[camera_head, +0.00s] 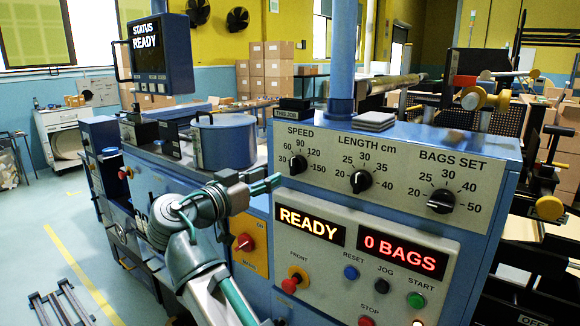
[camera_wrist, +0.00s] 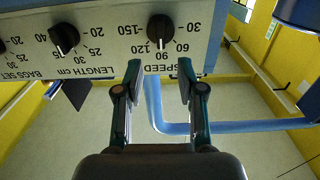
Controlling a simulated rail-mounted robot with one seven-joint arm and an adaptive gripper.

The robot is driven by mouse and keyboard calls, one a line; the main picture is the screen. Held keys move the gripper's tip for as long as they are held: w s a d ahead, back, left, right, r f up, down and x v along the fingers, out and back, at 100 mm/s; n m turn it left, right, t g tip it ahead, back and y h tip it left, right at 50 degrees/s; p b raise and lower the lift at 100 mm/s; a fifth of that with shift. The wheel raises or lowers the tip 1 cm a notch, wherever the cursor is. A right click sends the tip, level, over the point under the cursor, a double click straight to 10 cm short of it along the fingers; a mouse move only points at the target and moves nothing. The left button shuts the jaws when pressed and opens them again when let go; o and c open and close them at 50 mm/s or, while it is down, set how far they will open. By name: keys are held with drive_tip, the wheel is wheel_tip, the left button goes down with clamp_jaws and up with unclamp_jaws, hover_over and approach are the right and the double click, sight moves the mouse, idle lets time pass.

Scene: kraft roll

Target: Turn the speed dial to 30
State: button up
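The speed dial (camera_head: 298,165) is a black knob at the left of the control panel's top row, ringed by numbers from 30 to 150. In the wrist view the dial (camera_wrist: 160,28) appears upside down, with its pointer seeming to be near 90. My gripper (camera_head: 272,183) is just left of and below the dial in the head view. In the wrist view my gripper (camera_wrist: 160,75) is open, its two fingers apart with nothing between them. The fingertips are short of the knob and roughly centred on it.
The length dial (camera_head: 361,181) and bags-set dial (camera_head: 441,201) are to the right on the same panel. Below are a READY display (camera_head: 310,226), a red 0 BAGS display (camera_head: 399,254) and several buttons. A red-knobbed switch (camera_head: 244,242) sits at lower left. A blue post (camera_head: 342,60) rises behind the panel.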

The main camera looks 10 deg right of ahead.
sight(291, 166)
drive_tip(key=p+x, duration=0.2)
drive_tip(key=x, duration=0.6)
drive_tip(key=shift+w+d, duration=0.25)
drive_tip(key=shift+w, duration=0.05)
clamp_jaws()
